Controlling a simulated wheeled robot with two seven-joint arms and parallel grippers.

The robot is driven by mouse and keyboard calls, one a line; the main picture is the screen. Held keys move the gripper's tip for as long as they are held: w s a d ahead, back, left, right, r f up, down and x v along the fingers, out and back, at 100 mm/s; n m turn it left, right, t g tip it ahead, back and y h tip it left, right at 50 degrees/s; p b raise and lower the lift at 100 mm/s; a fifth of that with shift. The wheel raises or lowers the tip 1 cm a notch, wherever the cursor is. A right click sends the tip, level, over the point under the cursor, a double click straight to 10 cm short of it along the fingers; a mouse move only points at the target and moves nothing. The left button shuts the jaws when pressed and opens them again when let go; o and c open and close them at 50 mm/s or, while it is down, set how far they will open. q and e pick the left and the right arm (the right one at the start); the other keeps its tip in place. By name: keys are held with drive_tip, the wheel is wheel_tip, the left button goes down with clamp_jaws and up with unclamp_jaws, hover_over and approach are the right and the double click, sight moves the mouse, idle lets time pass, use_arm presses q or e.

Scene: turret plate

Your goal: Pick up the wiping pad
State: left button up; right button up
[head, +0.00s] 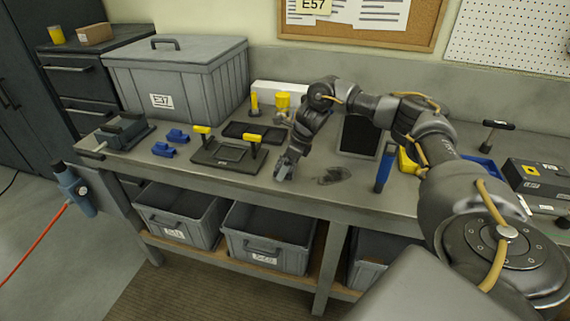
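My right arm reaches in from the right, and its gripper (284,170) points down at the bench top (300,190), near the front edge. The gripper is small and dark here, and I cannot tell whether its fingers are open or shut, or whether anything is between them. I cannot pick out a wiping pad for certain; it may be hidden by the gripper or arm. A dark smudge (333,176) lies on the bench just right of the gripper. My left gripper is not in view.
Left of the gripper is a dark plate with yellow-topped handles (228,152). Blue blocks (163,150) and a grey vise-like device (122,131) stand farther left. A large lidded bin (175,80) stands behind. A blue-handled tool (384,170) stands right of the smudge.

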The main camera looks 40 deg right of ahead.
drive_tip(key=shift+w+d+f, duration=0.15)
drive_tip(key=shift+f, duration=0.25)
drive_tip(key=shift+r, duration=0.1)
drive_tip(key=c, duration=0.4)
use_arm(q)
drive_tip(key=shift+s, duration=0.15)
use_arm(e)
drive_tip(key=c, duration=0.4)
drive_tip(key=shift+r+b, duration=0.45)
drive_tip(key=shift+r, duration=0.05)
drive_tip(key=a+r, duration=0.1)
drive_tip(key=r, duration=0.1)
drive_tip(key=s+a+r+b, duration=0.1)
drive_tip(key=r, duration=0.2)
drive_tip(key=a+r, duration=0.2)
drive_tip(key=shift+s+r, duration=0.2)
drive_tip(key=shift+s, duration=0.1)
use_arm(q)
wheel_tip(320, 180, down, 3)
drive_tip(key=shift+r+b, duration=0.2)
drive_tip(key=shift+b, duration=0.25)
use_arm(e)
drive_tip(key=s+a+r, duration=0.4)
drive_tip(key=a, duration=0.5)
drive_tip(key=shift+r, duration=0.3)
